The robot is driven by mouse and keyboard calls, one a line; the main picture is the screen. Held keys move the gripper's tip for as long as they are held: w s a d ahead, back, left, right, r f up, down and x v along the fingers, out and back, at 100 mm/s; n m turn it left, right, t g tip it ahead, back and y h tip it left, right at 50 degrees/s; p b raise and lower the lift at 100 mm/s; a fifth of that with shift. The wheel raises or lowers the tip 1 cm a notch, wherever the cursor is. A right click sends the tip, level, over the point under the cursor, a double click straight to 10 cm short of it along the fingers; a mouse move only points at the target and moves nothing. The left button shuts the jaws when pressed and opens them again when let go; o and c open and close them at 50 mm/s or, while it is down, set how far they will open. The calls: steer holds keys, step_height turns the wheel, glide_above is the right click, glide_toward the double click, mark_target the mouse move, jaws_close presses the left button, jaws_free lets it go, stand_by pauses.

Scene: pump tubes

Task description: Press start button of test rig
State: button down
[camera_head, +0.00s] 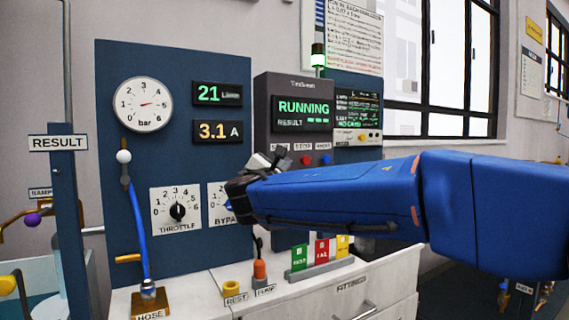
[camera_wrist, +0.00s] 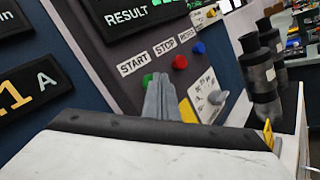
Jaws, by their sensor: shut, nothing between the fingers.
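The test rig (camera_head: 262,92) is a dark grey box with a lit display (camera_head: 303,111) reading RUNNING, with RESULT dashes. Below it are labels for START, STOP and RESET. In the wrist view, the green start button (camera_wrist: 147,80) shows partly behind my gripper's fingertips (camera_wrist: 162,82). My gripper (camera_head: 279,154) is shut and empty, its tips at the START button; actual contact cannot be told. In the head view the gripper hides the green button. The red stop button (camera_wrist: 180,62) and blue reset button (camera_wrist: 198,48) are just right of the tips.
A blue panel (camera_head: 113,75) at left carries a bar gauge (camera_head: 142,104), readouts of 21 and 3.1 A, and a throttle knob (camera_head: 177,211). My arm crosses the right side.

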steer(key=shift+s+d, duration=0.75)
steer(key=shift+s, duration=0.3)
steer(key=shift+s+d, duration=0.7)
steer(key=shift+s, duration=0.35)
steer(key=shift+d+f, duration=0.1)
steer(key=s+d+f+m+g+h, duration=0.1)
steer(key=s+d+f+m+g, duration=0.25)
steer(key=d+f, duration=0.45)
steer(key=s+d+f+m+g+h, duration=0.1)
steer(key=s+d+f+m+g, duration=0.3)
steer(key=d, duration=0.8)
steer(key=s+d+f+m+g+h, duration=0.1)
steer(key=s+d+f+m+g, duration=0.1)
steer(key=s+d+f+m, duration=0.6)
steer(key=s+d+f+m+g+y, duration=0.35)
steer(key=s+d+f, duration=0.35)
steer(key=s+f, duration=0.4)
steer(key=s+a+f+m+g+y, duration=0.1)
steer(key=s+a+f+m+y, duration=0.2)
steer(key=s+f+m, duration=0.4)
steer(key=s+f, duration=0.2)
steer(key=s, duration=0.1)
steer(key=shift+s, duration=0.25)
